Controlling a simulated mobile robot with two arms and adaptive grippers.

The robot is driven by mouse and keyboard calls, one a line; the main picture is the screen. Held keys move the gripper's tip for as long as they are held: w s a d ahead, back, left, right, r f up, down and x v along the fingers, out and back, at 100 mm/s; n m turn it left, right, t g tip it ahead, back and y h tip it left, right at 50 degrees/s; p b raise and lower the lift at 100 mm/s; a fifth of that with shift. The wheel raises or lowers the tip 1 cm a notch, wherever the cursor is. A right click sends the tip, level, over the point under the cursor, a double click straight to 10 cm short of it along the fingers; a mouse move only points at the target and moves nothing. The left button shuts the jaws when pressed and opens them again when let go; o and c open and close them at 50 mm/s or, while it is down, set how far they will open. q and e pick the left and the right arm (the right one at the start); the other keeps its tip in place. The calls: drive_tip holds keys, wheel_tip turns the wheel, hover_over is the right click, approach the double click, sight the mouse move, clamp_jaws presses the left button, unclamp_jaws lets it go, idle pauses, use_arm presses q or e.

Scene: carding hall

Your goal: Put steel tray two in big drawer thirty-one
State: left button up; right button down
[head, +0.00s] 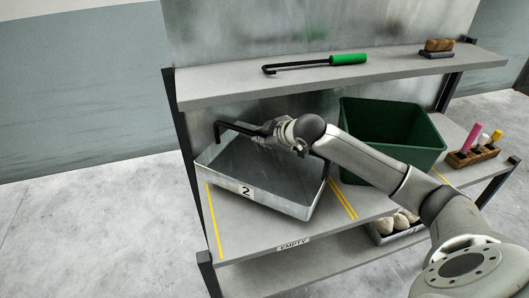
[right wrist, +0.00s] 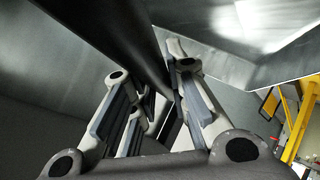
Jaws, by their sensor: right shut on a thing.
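Steel tray two (head: 246,191) is a shallow open metal tray with a "2" label on its front wall and a black bar handle (head: 233,127) over its top. It is at the left of the shelf rack's middle shelf; I cannot tell whether it rests there or hangs just above. My right gripper (head: 264,132) is shut on the handle. In the right wrist view the dark handle bar (right wrist: 110,38) runs between the fingers (right wrist: 155,105). The inside of the tray looks empty. My left gripper and big drawer thirty-one are not in view.
A green bin (head: 395,150) stands right of the tray, partly behind my arm. A green-handled hook (head: 348,59) and a brush (head: 438,46) lie on the upper shelf (head: 220,88). A wooden holder (head: 472,155) is far right. Pale lumps (head: 400,221) sit below. Floor at left is clear.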

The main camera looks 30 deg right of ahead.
drive_tip(key=p, duration=0.2)
hover_over(265, 168)
drive_tip(key=shift+s+a+f, duration=0.1)
drive_tip(key=shift+a+f, duration=0.05)
drive_tip(key=shift+f, duration=1.4)
drive_tip(key=shift+a+f, duration=0.1)
drive_tip(key=shift+f, duration=1.4)
drive_tip(key=shift+d+f, duration=0.1)
drive_tip(key=shift+d, duration=0.05)
drive_tip(key=shift+w+f, duration=0.2)
drive_tip(key=shift+f, duration=0.05)
drive_tip(key=c, duration=1.9)
unclamp_jaws()
drive_tip(key=shift+s+f, duration=0.1)
drive_tip(key=shift+f, duration=0.1)
drive_tip(key=o, duration=0.5)
drive_tip(key=shift+r, duration=0.15)
